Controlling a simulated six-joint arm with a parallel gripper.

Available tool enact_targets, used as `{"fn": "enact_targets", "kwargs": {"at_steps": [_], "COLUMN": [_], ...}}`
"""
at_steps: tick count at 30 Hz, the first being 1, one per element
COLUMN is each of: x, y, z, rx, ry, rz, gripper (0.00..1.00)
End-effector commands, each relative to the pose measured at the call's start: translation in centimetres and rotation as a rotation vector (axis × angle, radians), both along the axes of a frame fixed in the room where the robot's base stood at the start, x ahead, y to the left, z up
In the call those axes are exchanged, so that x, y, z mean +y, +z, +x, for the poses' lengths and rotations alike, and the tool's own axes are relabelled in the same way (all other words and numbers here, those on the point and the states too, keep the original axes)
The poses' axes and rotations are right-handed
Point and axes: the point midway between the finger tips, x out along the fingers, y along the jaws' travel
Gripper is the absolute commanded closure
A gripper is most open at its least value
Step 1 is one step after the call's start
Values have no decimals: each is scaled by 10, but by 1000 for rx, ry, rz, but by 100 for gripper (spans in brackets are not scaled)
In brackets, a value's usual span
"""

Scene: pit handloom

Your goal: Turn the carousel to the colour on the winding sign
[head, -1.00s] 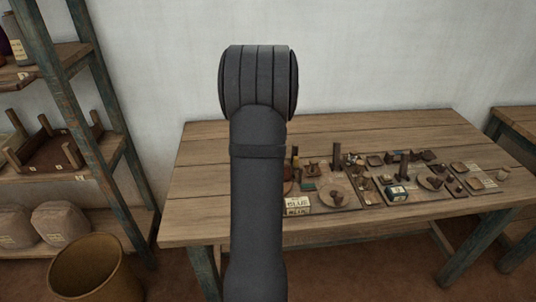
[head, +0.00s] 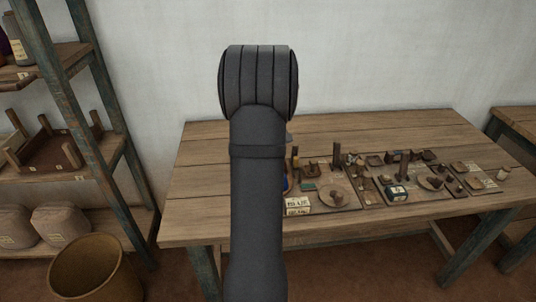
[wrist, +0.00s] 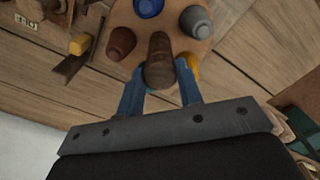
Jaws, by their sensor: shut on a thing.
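The carousel (wrist: 172,16) is a round pale wooden disc at the top of the wrist view. Around it stand a blue cone (wrist: 148,7), a grey cone (wrist: 197,20), a reddish-brown cone (wrist: 120,42) and a yellow one (wrist: 193,62), partly behind a finger. My gripper (wrist: 160,78) has its blue fingers shut on the dark wooden knob (wrist: 159,50) at the carousel's middle. In the head view my arm hides most of the carousel; a bit of blue shows at its edge. The sign card (head: 298,206) stands right of my arm; its two lines are too small to read surely.
The wooden table (head: 400,130) holds several small blocks, posts and round plates to the right of the card. A shelf (head: 60,190) and a basket (head: 95,275) stand at the left. The back of the table is clear.

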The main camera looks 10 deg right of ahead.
Motion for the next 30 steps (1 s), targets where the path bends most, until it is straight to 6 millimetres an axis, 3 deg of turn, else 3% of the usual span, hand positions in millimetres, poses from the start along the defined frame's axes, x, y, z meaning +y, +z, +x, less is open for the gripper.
{"fn": "enact_targets", "kwargs": {"at_steps": [18,30], "x": [0,0], "y": [0,0], "z": [0,0], "rx": [-1,-1], "ry": [551,736], "rz": [-1,-1], "gripper": [100,100]}}
